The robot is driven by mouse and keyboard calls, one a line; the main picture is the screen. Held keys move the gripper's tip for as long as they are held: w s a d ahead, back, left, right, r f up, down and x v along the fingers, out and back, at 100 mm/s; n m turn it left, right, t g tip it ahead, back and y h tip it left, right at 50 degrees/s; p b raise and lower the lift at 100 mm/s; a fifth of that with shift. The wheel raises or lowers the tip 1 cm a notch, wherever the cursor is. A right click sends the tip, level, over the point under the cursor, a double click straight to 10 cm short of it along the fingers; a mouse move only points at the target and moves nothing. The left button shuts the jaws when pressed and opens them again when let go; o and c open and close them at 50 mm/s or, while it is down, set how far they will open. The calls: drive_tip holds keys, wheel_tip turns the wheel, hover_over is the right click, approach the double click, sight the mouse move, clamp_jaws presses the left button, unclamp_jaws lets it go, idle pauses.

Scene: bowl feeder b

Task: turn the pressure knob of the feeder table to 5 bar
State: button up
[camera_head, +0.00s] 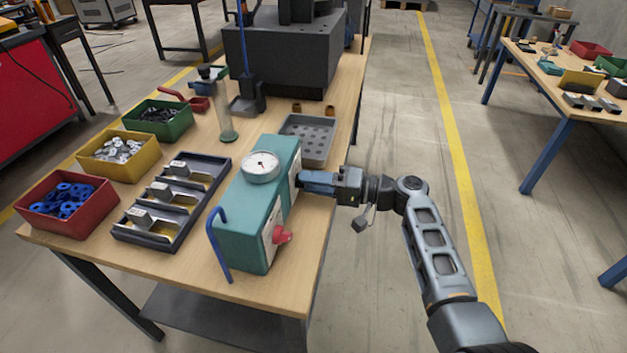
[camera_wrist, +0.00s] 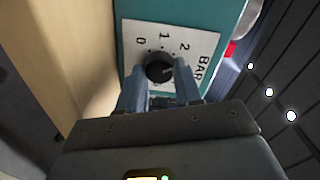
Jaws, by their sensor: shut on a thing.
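The teal feeder control box (camera_head: 248,215) stands at the right edge of the wooden table, with a round white gauge (camera_head: 261,166) on top. The gauge reading is too small to tell. In the wrist view, the dark round pressure knob (camera_wrist: 158,67) sits on a white scale plate (camera_wrist: 205,42) marked 0, 1, 2 and BAR. Higher marks are not legible, and the knob's exact setting is unclear. My gripper (camera_head: 303,181) reaches the box's right side, and its fingers (camera_wrist: 160,85) are shut on the knob. The head view hides the knob behind my gripper.
A red handle (camera_head: 282,235) sticks out lower on the same face. A blue bent rod (camera_head: 217,246) stands at the box's front left. A grey perforated tray (camera_head: 311,136) lies behind the box. The floor right of the table is clear around my arm.

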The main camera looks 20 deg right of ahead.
drive_tip(key=m+p, duration=0.2)
drive_tip(key=m, duration=0.4)
drive_tip(key=shift+d, duration=0.1)
drive_tip(key=m+p, duration=0.3)
drive_tip(key=m, duration=0.3)
drive_tip(key=shift+g, duration=0.3)
drive_tip(key=m+p, duration=0.2)
drive_tip(key=m, duration=0.3)
drive_tip(key=shift+m+y+p, duration=0.3)
drive_tip(key=shift+p, duration=0.05)
drive_tip(key=m, duration=0.2)
drive_tip(key=m+p, duration=0.1)
drive_tip(key=m, duration=0.1)
drive_tip(key=m+p, duration=0.1)
drive_tip(key=shift+f+m, duration=0.25)
drive_tip(key=shift+m, duration=0.15)
drive_tip(key=o, duration=1)
